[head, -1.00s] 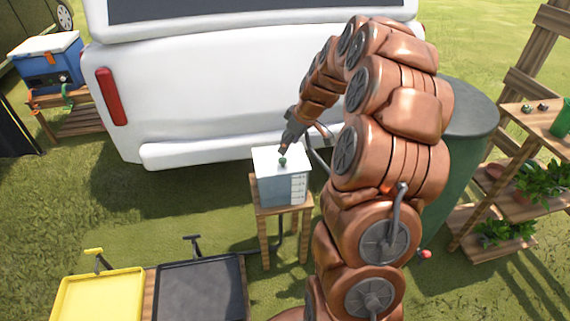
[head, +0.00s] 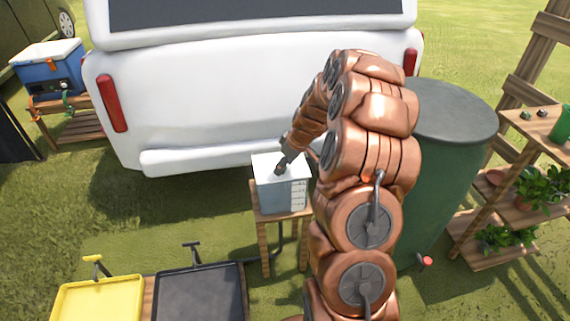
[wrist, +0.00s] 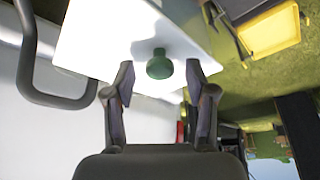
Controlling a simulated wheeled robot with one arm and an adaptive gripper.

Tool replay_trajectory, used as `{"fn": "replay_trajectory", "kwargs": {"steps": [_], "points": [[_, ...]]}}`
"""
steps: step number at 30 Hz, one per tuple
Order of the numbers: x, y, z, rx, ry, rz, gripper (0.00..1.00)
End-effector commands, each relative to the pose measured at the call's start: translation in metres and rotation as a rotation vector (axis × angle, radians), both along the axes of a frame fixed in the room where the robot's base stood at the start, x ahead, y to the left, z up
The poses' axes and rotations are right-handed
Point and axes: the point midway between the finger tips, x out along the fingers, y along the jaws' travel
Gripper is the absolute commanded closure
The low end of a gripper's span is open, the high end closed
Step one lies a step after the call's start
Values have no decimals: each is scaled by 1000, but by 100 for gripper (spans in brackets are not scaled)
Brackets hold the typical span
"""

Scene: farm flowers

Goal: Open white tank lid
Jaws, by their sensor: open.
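The white tank (head: 283,198) is a small box with marks on its side, standing on a wooden stand in the middle of the head view. Its flat white lid (head: 262,163) is on top. A green knob (wrist: 159,64) sits on the lid (wrist: 95,30) in the wrist view. My gripper (head: 279,170) is at the lid and hides the knob in the head view. In the wrist view my gripper (wrist: 159,76) is open, with one finger on each side of the knob. Gaps show between the knob and both fingers.
A white vehicle (head: 230,100) stands close behind the tank. A green barrel (head: 450,180) is to the right, beside my arm. Yellow (head: 95,300) and black (head: 200,290) trays are at the front left. A plant shelf (head: 500,205) stands at the right.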

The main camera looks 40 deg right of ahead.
Motion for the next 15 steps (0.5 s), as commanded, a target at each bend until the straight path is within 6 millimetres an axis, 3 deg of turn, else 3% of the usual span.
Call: {"fn": "replay_trajectory", "kwargs": {"steps": [5, 15], "points": [[0, 0, 0, 0, 0, 0, 45], [0, 0, 0, 0, 0, 0, 81]]}}
